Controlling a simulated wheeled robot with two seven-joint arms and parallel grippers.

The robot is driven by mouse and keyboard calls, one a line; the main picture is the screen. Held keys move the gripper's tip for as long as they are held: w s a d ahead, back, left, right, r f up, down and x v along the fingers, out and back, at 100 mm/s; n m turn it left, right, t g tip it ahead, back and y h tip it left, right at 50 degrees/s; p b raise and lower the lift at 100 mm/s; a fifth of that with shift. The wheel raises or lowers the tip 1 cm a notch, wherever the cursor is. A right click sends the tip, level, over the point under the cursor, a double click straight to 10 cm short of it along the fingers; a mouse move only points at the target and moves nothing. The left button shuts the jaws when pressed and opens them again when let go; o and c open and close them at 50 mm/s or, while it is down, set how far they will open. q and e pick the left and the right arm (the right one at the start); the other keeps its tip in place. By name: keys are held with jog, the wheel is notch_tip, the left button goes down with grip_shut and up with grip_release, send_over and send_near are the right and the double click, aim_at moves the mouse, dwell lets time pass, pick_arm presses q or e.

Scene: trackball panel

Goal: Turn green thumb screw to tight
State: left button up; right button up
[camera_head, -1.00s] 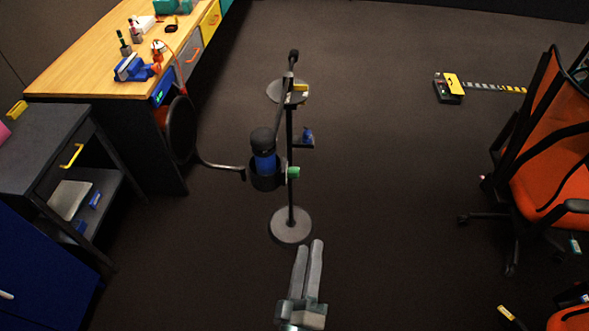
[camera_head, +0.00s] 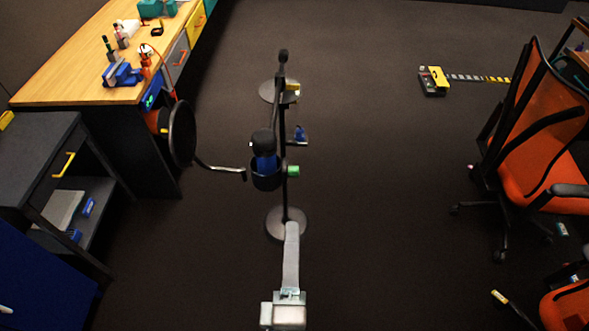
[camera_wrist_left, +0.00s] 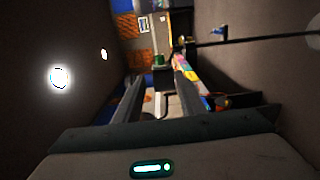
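The green thumb screw (camera_head: 293,171) sits on the right side of the mount of a microphone (camera_head: 264,145) on a dark upright stand (camera_head: 283,190). My left gripper (camera_head: 291,228) is in front of the stand, nearer to me than the screw and apart from it. In the head view its fingers line up edge-on as one. In the left wrist view the left gripper (camera_wrist_left: 154,78) shows two spread fingers with nothing held between them. A small green piece, probably the screw (camera_wrist_left: 158,60), shows beyond the fingertips there. My right gripper is not in view.
A round black pop filter (camera_head: 182,134) on a bent arm stands left of the microphone. A wooden-topped desk (camera_head: 75,75) and dark cabinet (camera_head: 40,140) are on the left. An orange chair (camera_head: 545,150) is on the right. Floor between stand and chair is clear.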

pick_arm(q)
send_near(294, 176)
jog(key=w, duration=0.3)
jog(key=w+b, duration=0.1)
jog(key=w, duration=0.5)
jog(key=shift+w, duration=0.3)
jog(key=shift+w+b, duration=0.4)
jog(key=shift+w, duration=0.45)
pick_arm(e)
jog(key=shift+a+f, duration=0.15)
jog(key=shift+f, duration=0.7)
pick_arm(q)
grip_shut()
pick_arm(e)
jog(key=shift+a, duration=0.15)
